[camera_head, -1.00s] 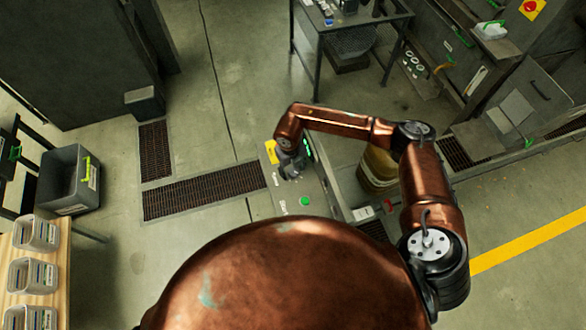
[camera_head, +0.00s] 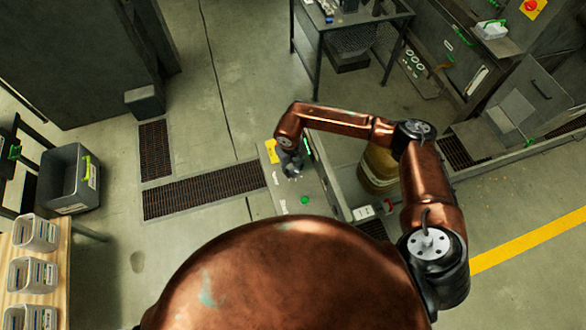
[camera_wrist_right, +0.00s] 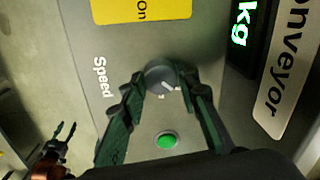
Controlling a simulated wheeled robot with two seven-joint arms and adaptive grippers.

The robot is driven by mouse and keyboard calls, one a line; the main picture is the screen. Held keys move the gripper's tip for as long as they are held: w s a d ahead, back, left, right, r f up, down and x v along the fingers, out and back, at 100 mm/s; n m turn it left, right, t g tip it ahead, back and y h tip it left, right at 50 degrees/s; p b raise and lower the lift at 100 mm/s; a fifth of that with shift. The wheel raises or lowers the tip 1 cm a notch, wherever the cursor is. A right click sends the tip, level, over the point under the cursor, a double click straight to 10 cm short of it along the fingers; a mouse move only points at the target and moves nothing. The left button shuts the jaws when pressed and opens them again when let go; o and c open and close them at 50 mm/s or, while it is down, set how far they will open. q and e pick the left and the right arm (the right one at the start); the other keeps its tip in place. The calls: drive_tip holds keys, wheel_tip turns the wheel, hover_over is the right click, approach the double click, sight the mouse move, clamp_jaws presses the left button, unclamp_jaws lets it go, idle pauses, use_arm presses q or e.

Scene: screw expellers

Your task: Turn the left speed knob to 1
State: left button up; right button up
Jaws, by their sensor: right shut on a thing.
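The round grey speed knob (camera_wrist_right: 158,76) sits on the grey control panel (camera_wrist_right: 120,45), beside the word "Speed", in the right wrist view. A small light mark shows on its lower part; no scale numbers are readable. My right gripper (camera_wrist_right: 162,84) is shut on the knob, one finger on each side. In the head view my right gripper (camera_head: 290,166) is at the panel and hides the knob. My left gripper (camera_wrist_right: 65,131) shows small at the lower left of the right wrist view, its fingers apart and empty.
A green button (camera_wrist_right: 167,140) lies just below the knob. A yellow label (camera_wrist_right: 140,10), a green-lit display (camera_wrist_right: 240,24) and a "Conveyor" plate (camera_wrist_right: 285,75) are nearby. In the head view, a yellow drum (camera_head: 378,168) stands right of the panel.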

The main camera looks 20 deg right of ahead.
sight(293, 172)
drive_tip(key=n+b, duration=0.6)
drive_tip(key=b, duration=0.1)
drive_tip(key=shift+f, duration=0.2)
drive_tip(key=shift+r+n+b, duration=0.2)
drive_tip(key=shift+n+b, duration=1.3)
drive_tip(key=shift+b, duration=0.05)
drive_tip(key=o, duration=1.2)
drive_tip(key=shift+c, duration=0.2)
drive_tip(key=shift+r, duration=0.1)
wheel_tip(293, 172, up, 12)
drive_tip(key=shift+s+a, duration=0.15)
drive_tip(key=shift+s, duration=0.2)
